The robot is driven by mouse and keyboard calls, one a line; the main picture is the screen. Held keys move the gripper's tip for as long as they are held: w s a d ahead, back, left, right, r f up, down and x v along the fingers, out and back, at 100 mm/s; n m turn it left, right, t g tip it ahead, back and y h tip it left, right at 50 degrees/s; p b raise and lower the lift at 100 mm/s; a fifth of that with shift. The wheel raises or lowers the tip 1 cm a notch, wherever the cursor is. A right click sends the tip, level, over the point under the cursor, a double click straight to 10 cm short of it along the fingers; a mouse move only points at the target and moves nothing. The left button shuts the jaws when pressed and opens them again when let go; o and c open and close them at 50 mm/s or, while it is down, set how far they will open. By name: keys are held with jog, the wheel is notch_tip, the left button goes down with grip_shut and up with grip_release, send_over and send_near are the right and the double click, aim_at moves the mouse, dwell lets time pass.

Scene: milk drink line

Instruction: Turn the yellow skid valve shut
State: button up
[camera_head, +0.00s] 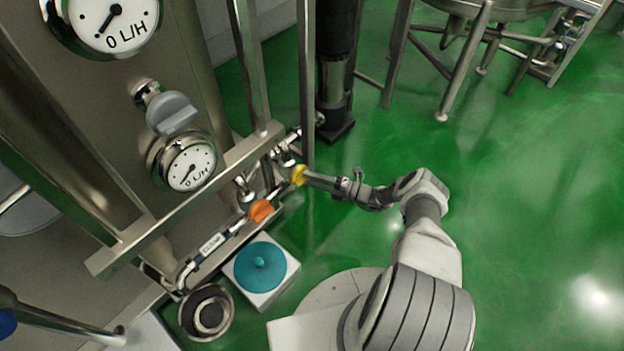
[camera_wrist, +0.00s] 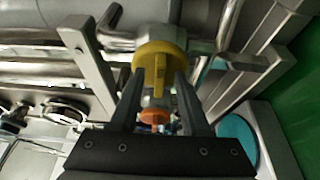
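The yellow skid valve (camera_head: 298,175) sits on the pipework at the skid's right end. In the wrist view its round yellow handle (camera_wrist: 160,52) has a raised grip bar at its middle. My gripper (camera_head: 308,178) reaches it from the right, with the fingertips at the handle. In the wrist view my gripper (camera_wrist: 159,78) is open, with one finger on each side of the grip bar. A gap shows beside the bar, so the fingers are not closed on it. Whether a fingertip touches the handle's face I cannot tell.
An orange valve (camera_head: 262,210) sits lower left on the same pipe. Below it is a white box with a teal round top (camera_head: 262,266). A metal frame bar (camera_head: 190,202) and a flow gauge (camera_head: 190,165) stand left. Green floor (camera_head: 530,180) is clear to the right.

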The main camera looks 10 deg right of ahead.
jog(key=shift+d, duration=0.1)
jog(key=v, duration=1.7)
jog(key=shift+s+d, duration=0.1)
